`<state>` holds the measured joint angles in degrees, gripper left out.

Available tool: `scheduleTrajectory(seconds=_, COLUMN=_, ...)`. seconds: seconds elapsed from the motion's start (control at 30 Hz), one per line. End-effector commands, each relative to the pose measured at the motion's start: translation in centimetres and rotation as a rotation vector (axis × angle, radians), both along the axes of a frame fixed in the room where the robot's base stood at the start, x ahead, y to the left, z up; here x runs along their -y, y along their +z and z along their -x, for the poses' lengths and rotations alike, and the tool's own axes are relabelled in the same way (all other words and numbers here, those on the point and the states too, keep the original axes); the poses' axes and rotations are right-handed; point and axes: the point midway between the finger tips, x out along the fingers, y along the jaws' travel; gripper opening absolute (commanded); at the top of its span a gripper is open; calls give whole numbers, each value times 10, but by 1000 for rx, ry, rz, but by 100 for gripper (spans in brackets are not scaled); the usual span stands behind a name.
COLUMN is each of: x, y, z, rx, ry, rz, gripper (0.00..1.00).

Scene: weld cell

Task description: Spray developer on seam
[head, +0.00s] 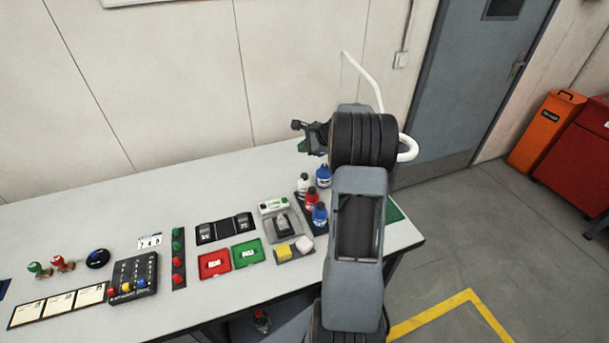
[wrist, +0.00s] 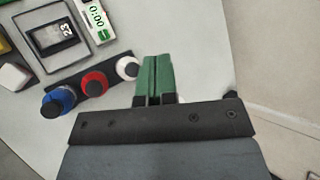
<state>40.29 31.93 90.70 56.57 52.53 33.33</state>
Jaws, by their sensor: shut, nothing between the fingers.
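My gripper (head: 303,145) is over the back right of the table, above the bottles. In the wrist view its green fingers (wrist: 154,78) are together and empty. Three capped bottles stand in a row on a dark strip: a white bottle (head: 303,185), a red bottle (head: 311,200) and a blue bottle (head: 320,215). In the wrist view the white bottle (wrist: 127,68) is just left of the fingertips, then the red bottle (wrist: 92,84) and the blue bottle (wrist: 60,101). Another blue bottle (head: 323,177) stands behind. I cannot tell which is developer. I cannot make out a seam.
A green mat (head: 394,212) shows partly behind my arm. A white bent pipe (head: 364,75) rises behind my gripper. Stamps and cards are farther left.

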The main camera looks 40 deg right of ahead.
Motion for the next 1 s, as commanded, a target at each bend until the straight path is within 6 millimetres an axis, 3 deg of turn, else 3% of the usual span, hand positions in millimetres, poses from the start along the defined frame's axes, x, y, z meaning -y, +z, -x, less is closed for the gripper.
scheduleTrajectory(seconds=0.27, x=0, y=-15, z=0, rx=-1, ry=0, rz=-1, gripper=0)
scheduleTrajectory(seconds=0.8, x=0, y=-78, z=0, rx=-1, ry=1, rz=0, gripper=0)
scheduleTrajectory(seconds=1.0, x=0, y=-88, z=0, rx=0, ry=1, rz=1, gripper=0)
